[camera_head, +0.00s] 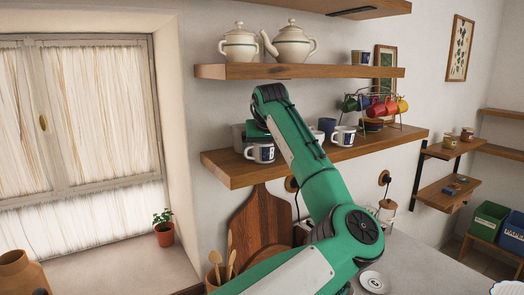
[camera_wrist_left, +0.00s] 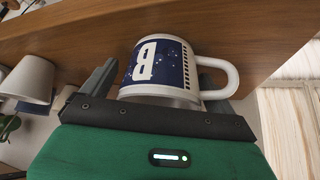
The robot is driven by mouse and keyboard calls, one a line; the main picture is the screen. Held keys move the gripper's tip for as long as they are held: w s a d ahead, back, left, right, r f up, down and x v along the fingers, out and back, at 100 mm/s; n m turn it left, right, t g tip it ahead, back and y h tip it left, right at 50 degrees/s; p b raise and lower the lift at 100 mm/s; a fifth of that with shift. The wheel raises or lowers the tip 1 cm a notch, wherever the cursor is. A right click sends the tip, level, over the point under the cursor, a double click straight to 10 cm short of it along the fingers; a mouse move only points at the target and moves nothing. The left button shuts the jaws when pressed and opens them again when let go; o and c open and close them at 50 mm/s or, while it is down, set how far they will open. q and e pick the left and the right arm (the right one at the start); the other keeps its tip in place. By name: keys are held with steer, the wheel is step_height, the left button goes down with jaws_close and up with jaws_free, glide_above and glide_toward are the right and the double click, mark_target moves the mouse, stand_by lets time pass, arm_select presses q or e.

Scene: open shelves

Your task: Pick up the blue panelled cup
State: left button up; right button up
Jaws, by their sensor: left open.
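The blue panelled cup (camera_head: 262,153), white with a dark blue panel and a white letter, stands near the left end of the middle shelf, its handle to the left. In the left wrist view the same cup (camera_wrist_left: 156,72) appears upside down between my fingers, handle at the right. My left gripper (camera_head: 250,139) is at the cup, partly hidden by it and by my arm. In the wrist view the left gripper (camera_wrist_left: 165,84) is open, one finger on each side of the cup; I cannot tell whether they touch it.
My arm crosses in front of the middle shelf.

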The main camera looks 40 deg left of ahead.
arm_select(q)
steer(key=shift+d+r, duration=0.1)
steer(key=shift+s+d+r, duration=0.1)
steer(key=shift+s+d, duration=0.05)
steer(key=shift+c, duration=0.9)
steer(key=c, duration=0.7)
steer(key=shift+c, duration=1.1)
arm_select(e)
steer(key=shift+s+d+f, duration=0.1)
steer(key=shift+s+d, duration=0.05)
